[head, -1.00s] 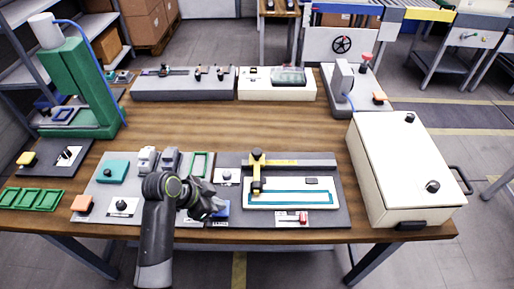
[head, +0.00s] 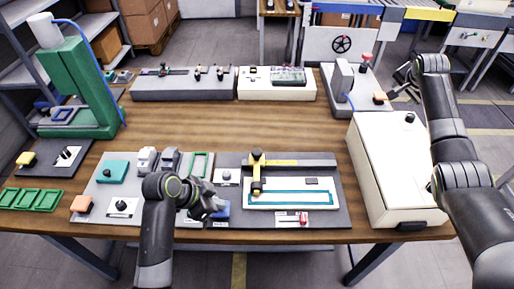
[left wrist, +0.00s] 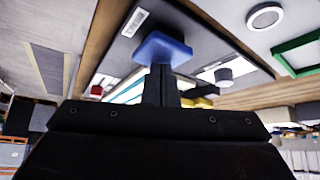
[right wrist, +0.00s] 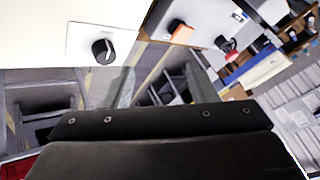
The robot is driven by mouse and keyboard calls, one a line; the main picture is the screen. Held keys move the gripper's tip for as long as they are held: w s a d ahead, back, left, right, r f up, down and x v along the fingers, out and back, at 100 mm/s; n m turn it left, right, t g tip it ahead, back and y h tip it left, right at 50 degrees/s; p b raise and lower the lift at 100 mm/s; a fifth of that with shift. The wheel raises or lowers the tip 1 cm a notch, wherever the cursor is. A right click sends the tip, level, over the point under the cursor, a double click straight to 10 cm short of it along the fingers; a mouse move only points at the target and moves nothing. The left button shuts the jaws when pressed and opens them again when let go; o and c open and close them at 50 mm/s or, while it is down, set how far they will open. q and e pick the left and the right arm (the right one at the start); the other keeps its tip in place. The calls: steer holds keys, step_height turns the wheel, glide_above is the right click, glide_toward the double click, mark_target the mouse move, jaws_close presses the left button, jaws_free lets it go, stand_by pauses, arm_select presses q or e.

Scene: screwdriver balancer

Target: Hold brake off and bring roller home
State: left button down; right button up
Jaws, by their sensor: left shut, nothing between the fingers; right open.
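My left gripper (head: 214,206) is shut and empty at the blue pad (head: 222,209) on the front of the grey board. In the left wrist view its closed fingers (left wrist: 161,85) overlap the blue pad (left wrist: 162,48); they seem to touch it, but whether they press it is unclear. My right gripper (head: 405,83) is open and empty, right of the orange pad (head: 380,97) at the back right station. In the right wrist view the orange pad (right wrist: 183,33) shows beyond its spread fingers (right wrist: 165,88). I cannot tell which parts are the brake and the roller.
A white box (head: 385,165) with black knobs stands below my right arm. A yellow slide (head: 256,172) crosses a teal-slotted white plate in the middle. A red-topped post (head: 365,60) and grey upright (head: 342,82) stand left of my right gripper. The central wood is clear.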

steer(key=w+a+r+n+y, duration=0.1)
steer(key=a+r, duration=0.1)
steer(key=a, duration=0.5)
steer(key=w+a+r+y, duration=0.1)
steer(key=a+r, duration=0.1)
steer(key=a, duration=0.5)
steer(key=n+g, duration=0.2)
steer(key=g, duration=0.5)
glide_toward(257, 152)
steer(key=shift+y, duration=0.3)
steer(key=f, duration=0.8)
steer(key=shift+w+d+f, duration=0.2)
steer(key=shift+f, duration=0.1)
jaws_close()
